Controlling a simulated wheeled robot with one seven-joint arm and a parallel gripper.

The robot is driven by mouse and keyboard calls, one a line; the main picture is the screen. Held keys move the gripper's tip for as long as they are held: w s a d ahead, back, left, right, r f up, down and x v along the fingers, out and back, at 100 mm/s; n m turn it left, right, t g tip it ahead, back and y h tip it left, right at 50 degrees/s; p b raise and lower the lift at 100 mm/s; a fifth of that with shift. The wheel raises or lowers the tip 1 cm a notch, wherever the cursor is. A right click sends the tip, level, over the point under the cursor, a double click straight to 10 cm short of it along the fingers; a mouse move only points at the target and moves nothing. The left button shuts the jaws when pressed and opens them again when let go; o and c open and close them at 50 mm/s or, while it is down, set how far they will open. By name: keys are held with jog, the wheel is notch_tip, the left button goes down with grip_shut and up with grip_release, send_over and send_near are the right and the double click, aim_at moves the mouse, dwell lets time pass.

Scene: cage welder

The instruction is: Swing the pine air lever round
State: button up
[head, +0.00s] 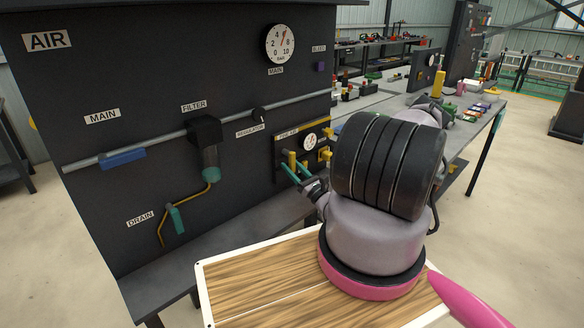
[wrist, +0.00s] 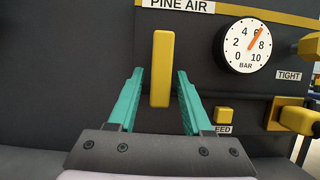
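The pine air lever (wrist: 160,55) is a yellow bar standing upright on the dark panel, under the PINE AIR label (wrist: 178,4). In the head view it shows small and partly hidden (head: 292,158). My gripper (wrist: 160,76) has its two teal fingers apart, one on each side of the lever's lower part. I see dark gaps between the lever and both fingers, so it does not look gripped. My gripper also shows in front of the panel in the head view (head: 293,168).
A gauge in BAR (wrist: 247,45) sits right of the lever. A small yellow button (wrist: 223,115) and yellow knobs (wrist: 300,119) are below and right of it.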

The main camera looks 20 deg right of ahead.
dwell(0.3)
jog(key=v, duration=1)
jog(key=shift+s+d+f, duration=0.2)
jog(key=shift+s, duration=0.1)
jog(key=s+a+r+n+g+y, duration=0.1)
jog(key=a+r+n+g+y, duration=0.1)
jog(key=a+r+n+g, duration=0.4)
jog(key=s+a+r+n+g+y, duration=0.1)
jog(key=s+a+r+n+g, duration=0.1)
jog(key=r+n+g, duration=0.8)
jog(key=s+a+r+n+g+y, duration=0.1)
jog(key=a+r+n+g+y, duration=0.15)
jog(key=r+n+g, duration=0.5)
jog(key=s+a+r+n+t+h, duration=0.2)
jog(key=s+r+t+h, duration=0.2)
jog(key=r, duration=0.8)
jog(key=s+a+r+n+t+h, duration=0.2)
jog(key=s+r+t+h, duration=0.3)
jog(key=s+r, duration=0.4)
notch_tip(320, 180, up, 4)
jog(key=shift+a+f+n+h, duration=0.1)
jog(key=shift+a+n+h, duration=0.2)
jog(key=shift+h, duration=0.55)
